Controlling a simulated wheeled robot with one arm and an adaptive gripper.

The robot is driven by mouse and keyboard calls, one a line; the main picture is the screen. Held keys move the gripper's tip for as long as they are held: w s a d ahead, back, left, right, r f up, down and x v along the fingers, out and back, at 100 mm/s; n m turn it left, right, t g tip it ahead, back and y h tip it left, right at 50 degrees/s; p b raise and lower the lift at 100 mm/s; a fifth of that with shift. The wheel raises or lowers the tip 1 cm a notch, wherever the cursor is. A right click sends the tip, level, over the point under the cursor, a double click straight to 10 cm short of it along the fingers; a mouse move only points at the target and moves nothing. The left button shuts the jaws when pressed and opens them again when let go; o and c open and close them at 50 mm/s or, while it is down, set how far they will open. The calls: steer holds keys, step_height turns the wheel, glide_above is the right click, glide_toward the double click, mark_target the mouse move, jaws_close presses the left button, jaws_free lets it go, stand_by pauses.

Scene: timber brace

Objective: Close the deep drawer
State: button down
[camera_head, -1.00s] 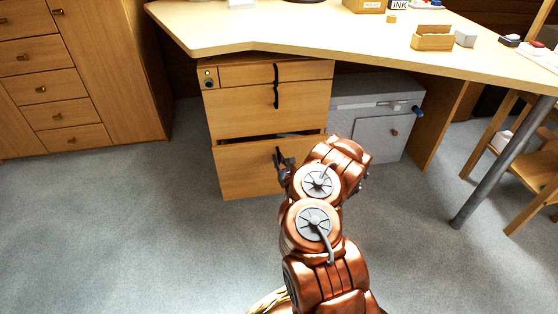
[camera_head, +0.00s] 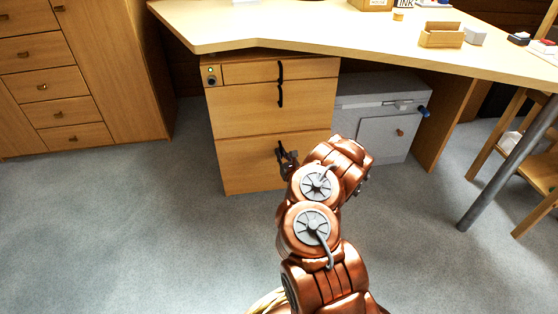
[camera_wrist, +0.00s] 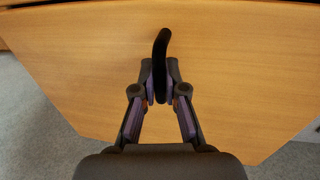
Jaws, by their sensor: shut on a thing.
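The deep drawer (camera_head: 240,166) is the lowest and tallest front of the wooden pedestal under the desk. Its front looks about flush with the drawers above, with only a thin dark line along its top edge. In the wrist view its front (camera_wrist: 80,60) fills most of the picture, with a black curved handle (camera_wrist: 161,50) upright in the middle. My gripper (camera_wrist: 160,92) is shut on the lower part of this handle. In the head view my gripper (camera_head: 287,160) is at the drawer front, and my copper arm hides the front's right part.
A middle drawer (camera_head: 240,108) and a shallow top drawer (camera_head: 245,71) sit above, both shut. A grey cabinet (camera_head: 385,125) stands right of the pedestal. The desk top (camera_head: 300,35) overhangs. A metal desk leg (camera_head: 500,165) stands at right. Carpet (camera_head: 130,230) is clear at left.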

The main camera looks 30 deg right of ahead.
steer(key=shift+w+d, duration=0.15)
steer(key=shift+w, duration=0.35)
steer(key=shift+d+r, duration=0.1)
steer(key=shift+d, duration=0.2)
steer(key=c, duration=1.2)
jaws_free()
steer(key=shift+w+a, duration=0.15)
steer(key=v, duration=1.2)
